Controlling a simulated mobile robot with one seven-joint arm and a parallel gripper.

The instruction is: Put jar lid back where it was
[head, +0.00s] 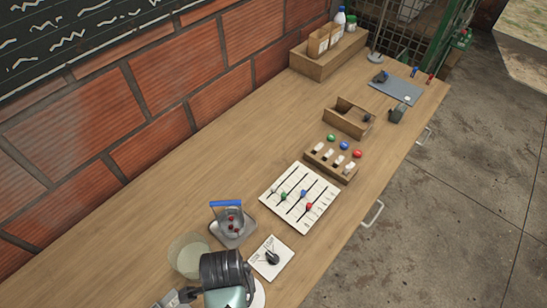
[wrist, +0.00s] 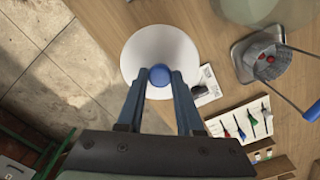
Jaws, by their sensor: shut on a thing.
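The jar lid (wrist: 150,44) is a white round disc with a blue knob (wrist: 158,81) in its middle. My gripper (wrist: 159,74) is shut on this knob, with one finger on each side. In the head view, only a white sliver of the lid (head: 260,294) shows beside my arm, which hides the rest. The open, see-through jar (head: 188,256) stands on the bench to the left of my arm. Part of the jar also shows at the top of the wrist view (wrist: 245,10). The lid is apart from the jar.
A grey device with a blue handle (head: 230,228) stands close to the jar. A white card with a dark knob (head: 272,257) and a slider board (head: 300,197) lie to the right. Racks and boxes stand farther back. The bench left of the jar is clear.

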